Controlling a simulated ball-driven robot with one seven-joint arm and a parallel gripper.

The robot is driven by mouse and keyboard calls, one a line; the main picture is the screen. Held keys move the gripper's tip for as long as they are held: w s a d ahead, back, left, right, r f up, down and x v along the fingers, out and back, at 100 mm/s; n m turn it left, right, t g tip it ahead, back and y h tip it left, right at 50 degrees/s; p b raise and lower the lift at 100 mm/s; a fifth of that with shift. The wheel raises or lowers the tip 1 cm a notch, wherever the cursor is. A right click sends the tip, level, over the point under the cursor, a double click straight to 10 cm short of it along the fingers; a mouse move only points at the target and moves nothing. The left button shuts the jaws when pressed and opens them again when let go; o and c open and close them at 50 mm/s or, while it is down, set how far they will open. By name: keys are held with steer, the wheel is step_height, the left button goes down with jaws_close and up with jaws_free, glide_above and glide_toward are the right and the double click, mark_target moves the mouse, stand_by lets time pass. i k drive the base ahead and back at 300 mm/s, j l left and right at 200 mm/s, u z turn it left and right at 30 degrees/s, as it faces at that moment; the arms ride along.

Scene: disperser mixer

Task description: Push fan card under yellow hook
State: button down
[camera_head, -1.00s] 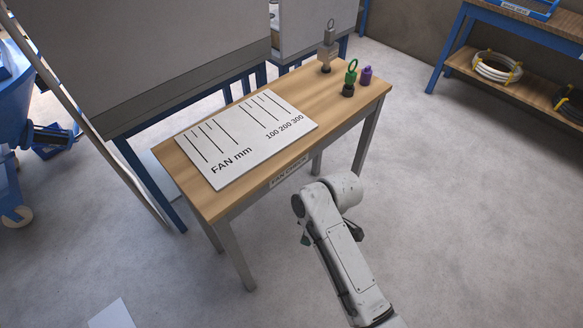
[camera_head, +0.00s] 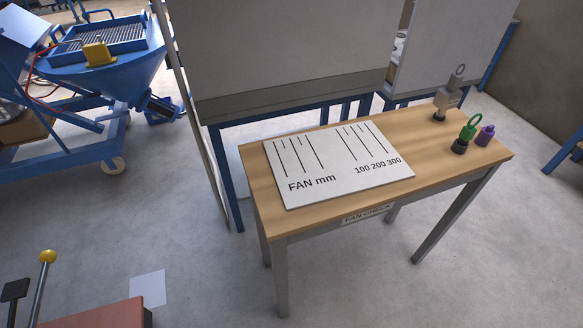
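A white board marked "FAN mm" and "100 200 300" (camera_head: 335,165) lies flat on the wooden table (camera_head: 440,180). Several black lines run across it. I cannot tell whether this board is the fan card, and I see no separate loose card on the table. I cannot make out a yellow hook. My gripper and arm are not in view.
A grey ringed piece (camera_head: 447,100), a green ringed piece (camera_head: 466,134) and a purple piece (camera_head: 485,135) stand at the table's right end. A blue machine (camera_head: 105,70) with a yellow block (camera_head: 98,54) stands at left. A yellow-knobbed lever (camera_head: 45,262) is at lower left.

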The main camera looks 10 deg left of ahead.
mark_target(319, 166)
steer(key=i+l+u, duration=0.25)
steer(key=i, duration=0.25)
steer(key=i+l+u, duration=0.2)
steer(key=i, duration=0.3)
